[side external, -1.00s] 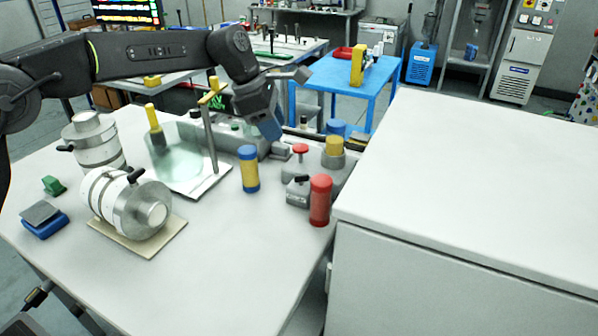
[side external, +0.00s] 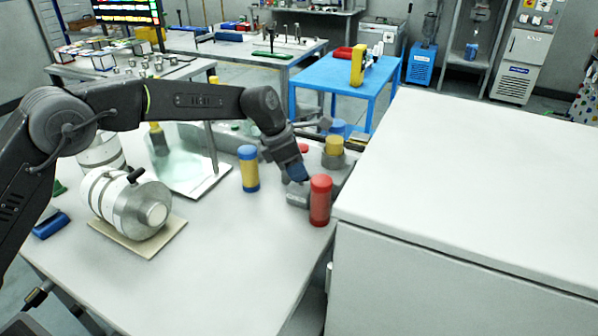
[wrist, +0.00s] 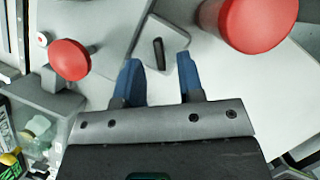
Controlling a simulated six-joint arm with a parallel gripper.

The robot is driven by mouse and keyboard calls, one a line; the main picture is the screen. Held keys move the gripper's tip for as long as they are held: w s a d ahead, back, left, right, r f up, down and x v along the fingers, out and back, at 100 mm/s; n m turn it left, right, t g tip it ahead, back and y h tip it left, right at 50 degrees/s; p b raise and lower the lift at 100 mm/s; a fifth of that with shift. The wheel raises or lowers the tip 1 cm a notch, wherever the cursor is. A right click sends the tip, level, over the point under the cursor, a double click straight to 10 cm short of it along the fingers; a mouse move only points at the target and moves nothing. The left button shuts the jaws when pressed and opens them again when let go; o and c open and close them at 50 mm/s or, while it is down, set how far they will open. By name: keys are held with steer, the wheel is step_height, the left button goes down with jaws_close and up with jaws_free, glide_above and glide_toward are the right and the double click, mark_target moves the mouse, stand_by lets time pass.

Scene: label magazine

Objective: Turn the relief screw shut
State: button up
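In the wrist view a short dark bar handle (wrist: 159,52) stands on a pale grey block (wrist: 215,85); it appears to be the relief screw. My gripper (wrist: 158,62) is open, with its two blue fingers apart and the bar showing in the gap between their tips. I cannot tell whether the fingers reach down to its height. Nothing is held. In the side view my gripper (side external: 297,175) is over the small grey block (side external: 296,200) and hides the handle.
A red cylinder (side external: 320,203) stands close beside the gripper; its red top (wrist: 258,18) shows in the wrist view. A red mushroom knob (wrist: 70,60) is on the other side.

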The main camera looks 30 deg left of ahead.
steer(key=shift+x, duration=1)
steer(key=shift+r, duration=0.1)
jaws_close()
